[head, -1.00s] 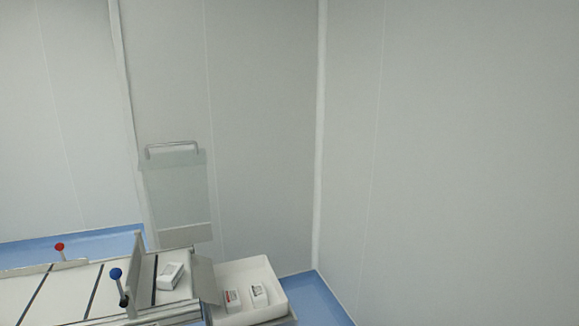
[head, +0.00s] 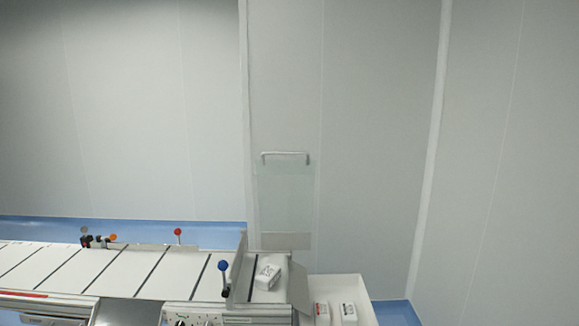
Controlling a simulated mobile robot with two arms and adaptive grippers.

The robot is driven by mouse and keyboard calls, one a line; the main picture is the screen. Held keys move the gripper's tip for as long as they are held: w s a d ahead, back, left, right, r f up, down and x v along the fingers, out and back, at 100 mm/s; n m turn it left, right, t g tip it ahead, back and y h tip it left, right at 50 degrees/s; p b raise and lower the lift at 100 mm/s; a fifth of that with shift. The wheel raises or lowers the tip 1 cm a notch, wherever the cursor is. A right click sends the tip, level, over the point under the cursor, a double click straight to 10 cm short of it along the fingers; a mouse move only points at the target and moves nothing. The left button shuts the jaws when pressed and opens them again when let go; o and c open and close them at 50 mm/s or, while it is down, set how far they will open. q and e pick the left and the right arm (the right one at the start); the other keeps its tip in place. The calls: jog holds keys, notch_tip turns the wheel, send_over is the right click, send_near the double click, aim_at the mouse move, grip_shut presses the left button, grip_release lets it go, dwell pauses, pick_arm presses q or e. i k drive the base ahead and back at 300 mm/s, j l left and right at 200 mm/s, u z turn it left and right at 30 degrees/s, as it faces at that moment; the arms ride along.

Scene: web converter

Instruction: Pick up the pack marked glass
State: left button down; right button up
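A small white pack (head: 267,277) with dark marking lies tilted on the end of the machine's white bed, just right of the blue-knobbed lever. Two more white packs stand in the white bin at the machine's right end: one with a red mark (head: 322,312) and one with a dark mark (head: 348,311). The print on all of them is too small to read, so I cannot tell which is marked glass. Neither of my grippers shows in the head view.
The white bin (head: 362,296) adjoins the machine bed (head: 120,270). Levers with a blue knob (head: 223,265) and a red knob (head: 178,232) stick up from the machine. A clear guard with a handle (head: 286,200) stands behind. Blue floor (head: 395,312) shows at right.

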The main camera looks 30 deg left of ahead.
aim_at(267, 277)
jog(key=k+j, duration=0.25)
jog(key=j+u, duration=0.2)
jog(key=u, duration=0.95)
jog(key=k+j, duration=0.05)
